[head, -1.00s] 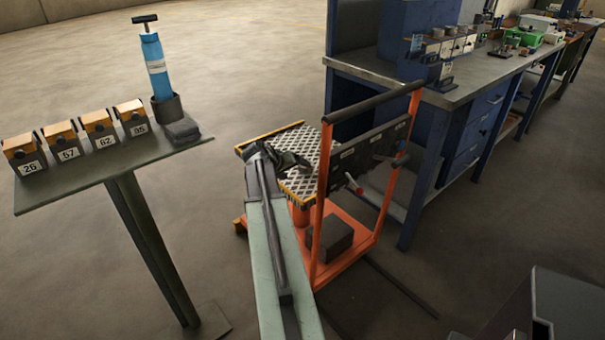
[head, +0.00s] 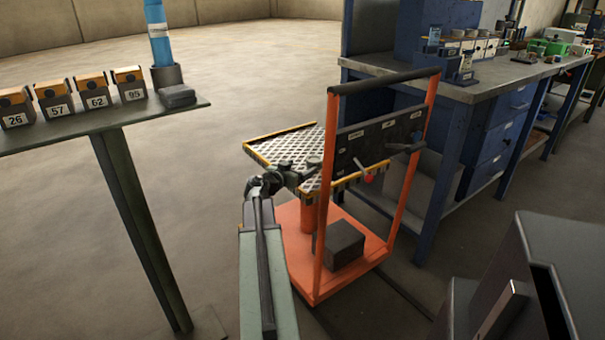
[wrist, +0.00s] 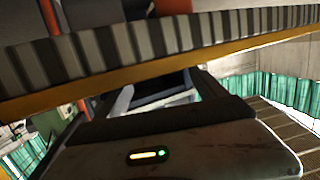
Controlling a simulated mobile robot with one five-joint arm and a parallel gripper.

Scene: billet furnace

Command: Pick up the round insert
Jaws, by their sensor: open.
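I cannot make out a round insert in either view. My gripper (head: 312,172) is small and dark in the head view. It is at the near left edge of the orange cart's patterned platform (head: 290,150), and I see nothing held in it. I cannot tell its exact height against the platform. In the wrist view a striped edge with a yellow-orange band (wrist: 150,55) crosses close in front. Below it is a dark grey body (wrist: 190,145) with a small lit indicator.
The orange cart has an upright handle frame (head: 321,200) on its right and a grey block (head: 342,243) on its base. A stand (head: 90,130) with numbered boxes is at the left. A blue workbench (head: 480,90) is at the right. Open floor lies behind.

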